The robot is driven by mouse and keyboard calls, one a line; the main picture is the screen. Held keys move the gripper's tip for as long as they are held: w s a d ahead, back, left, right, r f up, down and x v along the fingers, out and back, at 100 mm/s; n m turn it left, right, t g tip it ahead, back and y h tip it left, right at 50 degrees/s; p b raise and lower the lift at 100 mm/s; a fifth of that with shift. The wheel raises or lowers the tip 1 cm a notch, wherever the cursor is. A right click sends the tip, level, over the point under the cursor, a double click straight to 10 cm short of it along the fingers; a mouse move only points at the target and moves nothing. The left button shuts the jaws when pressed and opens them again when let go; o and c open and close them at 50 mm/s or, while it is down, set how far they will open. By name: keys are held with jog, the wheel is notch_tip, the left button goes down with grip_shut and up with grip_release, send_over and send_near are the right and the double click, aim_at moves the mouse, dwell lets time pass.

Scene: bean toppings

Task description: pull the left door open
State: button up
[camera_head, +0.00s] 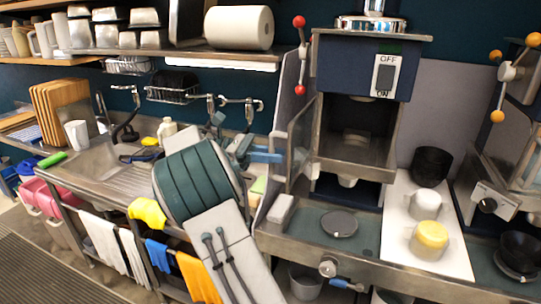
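The machine (362,62) is dark blue with an OFF/ON switch, and its front compartment (372,140) is open to view. A metal-framed, see-through door panel (302,143) stands at the left side of this compartment, angled outward. My gripper (258,150), with blue fingers, is just left of this panel, close to its outer edge. My own arm hides part of the gripper, so I cannot tell whether it touches the door or how far apart the fingers are.
A steel counter with a grey plate (339,223) lies below the machine. A white board (398,228) with a yellow-topped cup (430,238) and a black cup (431,165) is to the right. A second machine (515,130) stands far right. A sink (92,160) is left.

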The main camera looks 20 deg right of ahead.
jog(key=shift+a, duration=0.15)
jog(key=v, duration=1.3)
jog(key=shift+w+a, duration=0.2)
jog(key=shift+a, duration=0.05)
dwell(0.3)
